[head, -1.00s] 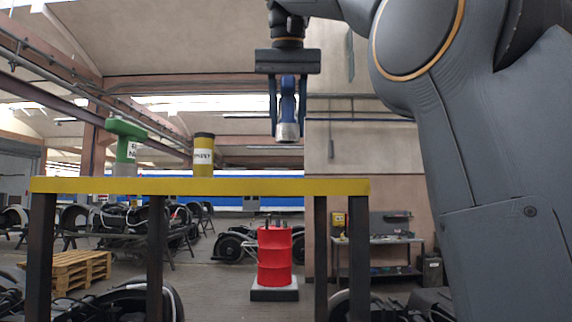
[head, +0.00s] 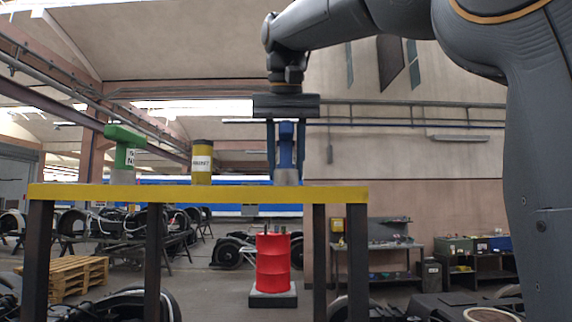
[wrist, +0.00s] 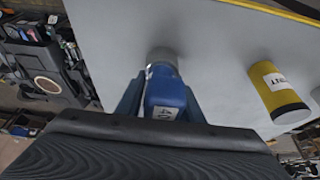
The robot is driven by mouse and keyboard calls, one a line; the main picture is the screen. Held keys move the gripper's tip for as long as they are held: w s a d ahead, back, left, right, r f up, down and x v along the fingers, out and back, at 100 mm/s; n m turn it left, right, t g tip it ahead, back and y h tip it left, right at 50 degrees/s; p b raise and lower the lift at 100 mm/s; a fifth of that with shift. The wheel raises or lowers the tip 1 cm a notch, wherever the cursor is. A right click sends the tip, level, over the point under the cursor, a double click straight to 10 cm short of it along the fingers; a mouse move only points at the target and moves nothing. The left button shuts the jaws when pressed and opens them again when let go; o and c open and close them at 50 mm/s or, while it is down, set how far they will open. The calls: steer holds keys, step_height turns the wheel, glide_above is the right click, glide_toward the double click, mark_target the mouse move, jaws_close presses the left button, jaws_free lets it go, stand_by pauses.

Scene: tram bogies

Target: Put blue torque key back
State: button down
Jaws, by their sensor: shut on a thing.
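The blue torque key (head: 286,146) is upright between the fingers of my gripper (head: 285,168), which is shut on it. Its grey lower end is at the height of the yellow-edged table (head: 200,193) in the head view; I cannot tell if it touches the top. In the wrist view the blue body (wrist: 166,92) with a white number label shows between the fingers, its grey end over the grey tabletop (wrist: 215,60). A green torque key (head: 123,155) with a white label stands at the table's left.
A yellow canister (head: 202,163) with a black top stands on the table between the green key and my gripper; it also shows at right in the wrist view (wrist: 277,92). A red drum (head: 273,262) stands beyond the table. Tabletop around the blue key looks clear.

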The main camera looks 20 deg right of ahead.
steer(key=c, duration=1.2)
jaws_free()
steer(key=shift+f, duration=0.1)
steer(key=v, duration=1.1)
steer(key=shift+r, duration=0.3)
steer(key=shift+s+a+r, duration=0.1)
steer(key=shift+s+r, duration=0.05)
steer(key=shift+r, duration=0.2)
